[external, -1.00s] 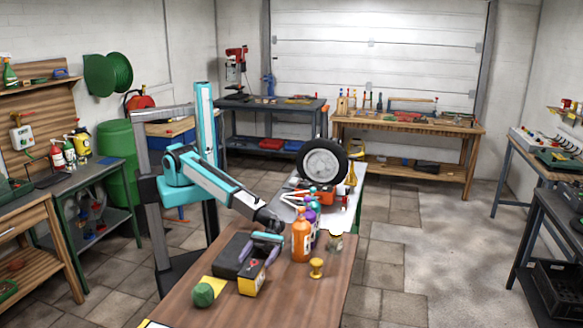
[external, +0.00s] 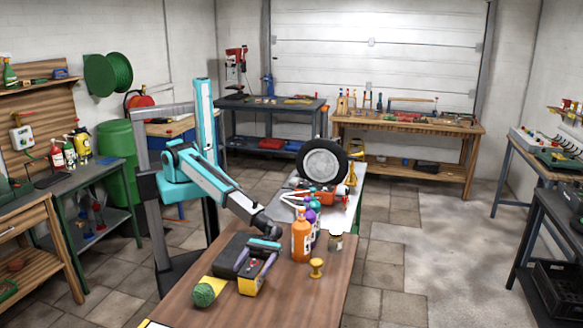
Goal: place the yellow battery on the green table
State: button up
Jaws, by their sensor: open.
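The yellow battery (external: 249,288), a yellow and black block, stands on the brown wooden table (external: 300,297) in the foreground. My gripper (external: 254,272) is open and low over the battery, with its purple fingers at the battery's upper part. I cannot tell whether the fingers touch it. A workbench with green legs and a dark grey top (external: 106,169) stands at the left. A white-topped table (external: 346,204) behind the wooden one also shows a green leg; which one is the green table is unclear.
An orange bottle (external: 301,242), a jar (external: 335,241) and a yellow knob-shaped object (external: 316,268) stand to the right. A tyre (external: 343,164) stands on the white-topped table.

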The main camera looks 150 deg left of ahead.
grip_shut()
jog(key=shift+r, duration=0.1)
jog(key=shift+r, duration=0.1)
dwell(0.4)
notch_tip(320, 180, up, 28)
jog(key=b, duration=0.4)
dwell(1.1)
dwell(0.6)
